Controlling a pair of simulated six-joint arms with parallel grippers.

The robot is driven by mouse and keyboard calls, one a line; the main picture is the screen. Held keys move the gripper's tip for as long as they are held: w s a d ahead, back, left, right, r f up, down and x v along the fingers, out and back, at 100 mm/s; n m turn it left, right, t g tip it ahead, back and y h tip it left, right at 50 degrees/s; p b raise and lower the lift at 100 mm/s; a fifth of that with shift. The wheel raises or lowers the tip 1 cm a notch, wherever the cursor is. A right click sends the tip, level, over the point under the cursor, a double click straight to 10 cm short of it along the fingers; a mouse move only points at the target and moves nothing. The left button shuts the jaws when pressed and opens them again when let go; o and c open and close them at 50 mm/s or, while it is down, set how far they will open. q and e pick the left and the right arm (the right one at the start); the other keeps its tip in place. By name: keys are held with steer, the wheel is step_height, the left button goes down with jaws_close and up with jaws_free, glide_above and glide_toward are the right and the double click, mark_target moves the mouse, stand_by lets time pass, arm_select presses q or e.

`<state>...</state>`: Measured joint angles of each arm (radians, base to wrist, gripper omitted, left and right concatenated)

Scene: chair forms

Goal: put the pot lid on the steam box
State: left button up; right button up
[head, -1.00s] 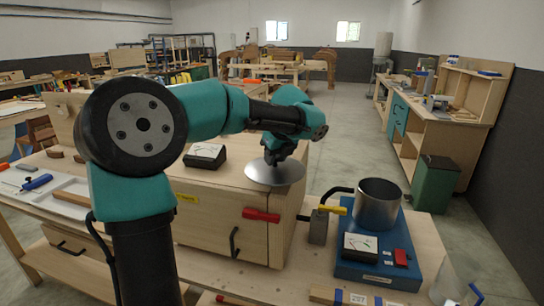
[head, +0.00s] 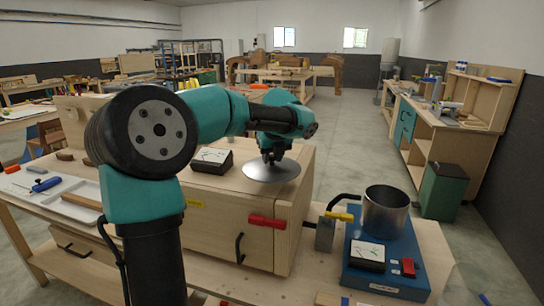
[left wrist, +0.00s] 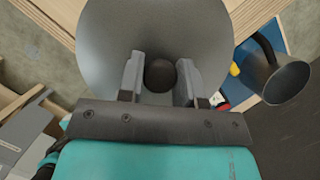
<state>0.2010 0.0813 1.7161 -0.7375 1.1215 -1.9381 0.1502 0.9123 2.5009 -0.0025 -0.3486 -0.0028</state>
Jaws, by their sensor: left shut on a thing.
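The pot lid (head: 272,173) is a grey metal disc with a dark round knob. My left gripper (head: 272,157) is shut on the knob from above. In the left wrist view the two fingers (left wrist: 160,77) stand on either side of the knob, with the lid (left wrist: 110,40) beyond them. The steam box (head: 215,232) is the large pale wooden box on the bench. The lid lies flat over the right part of its top; whether it touches the wood I cannot tell. My right gripper is in neither view.
A black-and-white gauge (head: 212,160) sits on the box top, left of the lid. A red clamp handle (head: 267,221) is on the box front. A steel pot (head: 386,211) stands on a blue base (head: 385,277) to the right. A white tray (head: 85,202) lies left.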

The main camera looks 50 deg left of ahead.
arm_select(q)
steer(key=w+a, duration=0.2)
steer(key=a, duration=0.1)
steer(key=w+a, duration=0.3)
steer(key=w+a+f, duration=0.1)
steer(key=w+a, duration=0.2)
steer(key=shift+a, duration=0.2)
steer(key=shift+f, duration=1.85)
steer(key=shift+f, duration=0.1)
steer(key=o, duration=1)
steer(key=shift+o, duration=0.2)
steer(key=v, duration=1.2)
